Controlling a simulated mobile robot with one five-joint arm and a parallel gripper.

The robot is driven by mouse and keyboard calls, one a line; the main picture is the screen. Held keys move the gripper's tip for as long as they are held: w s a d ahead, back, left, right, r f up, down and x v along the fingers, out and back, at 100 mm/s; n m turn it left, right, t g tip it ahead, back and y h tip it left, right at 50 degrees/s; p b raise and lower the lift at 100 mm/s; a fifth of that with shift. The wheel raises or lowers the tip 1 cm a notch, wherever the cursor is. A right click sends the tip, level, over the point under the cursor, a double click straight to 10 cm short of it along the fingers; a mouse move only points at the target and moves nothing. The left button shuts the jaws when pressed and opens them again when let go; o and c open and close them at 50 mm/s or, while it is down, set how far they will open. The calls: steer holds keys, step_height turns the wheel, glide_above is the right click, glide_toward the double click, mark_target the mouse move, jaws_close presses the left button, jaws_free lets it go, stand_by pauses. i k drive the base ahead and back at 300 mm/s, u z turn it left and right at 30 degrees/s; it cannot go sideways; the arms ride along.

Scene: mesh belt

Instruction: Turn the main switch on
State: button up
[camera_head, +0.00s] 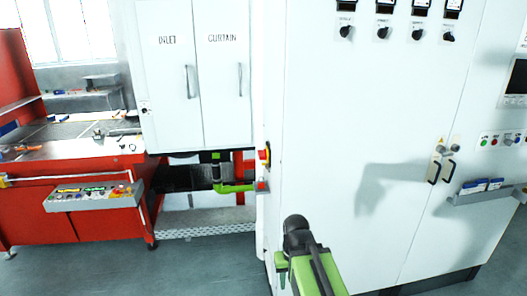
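The main switch (265,155) appears to be the small red and yellow handle on the narrow left side of the large white cabinet (330,130). I see it nearly edge-on, so its position cannot be read. My green and dark arm (312,272) rises from the bottom centre, in front of the cabinet. Its dark rounded end (297,232) is below and right of the switch, apart from it in the picture. I cannot make out any gripper fingers or anything held.
A cabinet marked INLET CURTAIN (195,85) hangs behind. Grey floor (190,270) is clear at lower left.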

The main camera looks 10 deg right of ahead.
mark_target(262, 154)
steer(key=i, duration=0.8)
steer(key=k, duration=0.55)
steer(key=u, duration=0.85)
steer(key=i, duration=0.9)
steer(key=u, duration=0.7)
steer(key=i, duration=1.5)
steer(key=z, duration=0.4)
